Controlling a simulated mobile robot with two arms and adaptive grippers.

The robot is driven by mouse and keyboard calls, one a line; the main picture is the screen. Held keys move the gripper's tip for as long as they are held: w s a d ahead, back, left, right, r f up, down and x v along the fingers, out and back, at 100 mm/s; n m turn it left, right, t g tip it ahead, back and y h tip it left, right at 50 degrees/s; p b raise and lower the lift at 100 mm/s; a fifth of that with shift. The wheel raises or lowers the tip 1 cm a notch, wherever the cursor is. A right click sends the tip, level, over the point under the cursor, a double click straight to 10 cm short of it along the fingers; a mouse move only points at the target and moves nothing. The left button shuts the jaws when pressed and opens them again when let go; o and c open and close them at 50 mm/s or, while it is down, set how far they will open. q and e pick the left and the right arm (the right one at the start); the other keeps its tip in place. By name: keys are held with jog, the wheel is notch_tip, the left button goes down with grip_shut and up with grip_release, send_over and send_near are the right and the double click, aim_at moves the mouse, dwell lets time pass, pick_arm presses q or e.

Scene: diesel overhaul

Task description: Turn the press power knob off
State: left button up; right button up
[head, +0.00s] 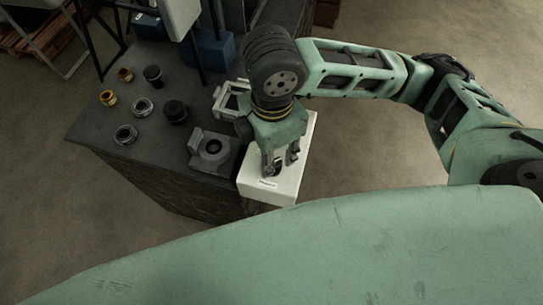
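The press power knob (274,170) is a small dark knob on top of a white control box (257,188) at the front right corner of the dark bench. A small label shows on the box near its front edge. My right gripper (280,163) points down over the box, with its fingers at the knob, one on each side of it. The fingers look apart, but I cannot tell whether they touch the knob. The wrist hides the back part of the box. My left gripper is not in view.
The dark bench (90,128) holds several dark and metal rings and brass fittings (108,98) on its left. A grey block with a round hole (212,148) sits just left of the white box. A blue container (208,50) stands behind. Open floor lies to the right.

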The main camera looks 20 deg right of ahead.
notch_tip(320, 180, down, 4)
jog(key=shift+f, duration=0.1)
grip_shut()
dwell(0.4)
jog(key=shift+w, duration=0.1)
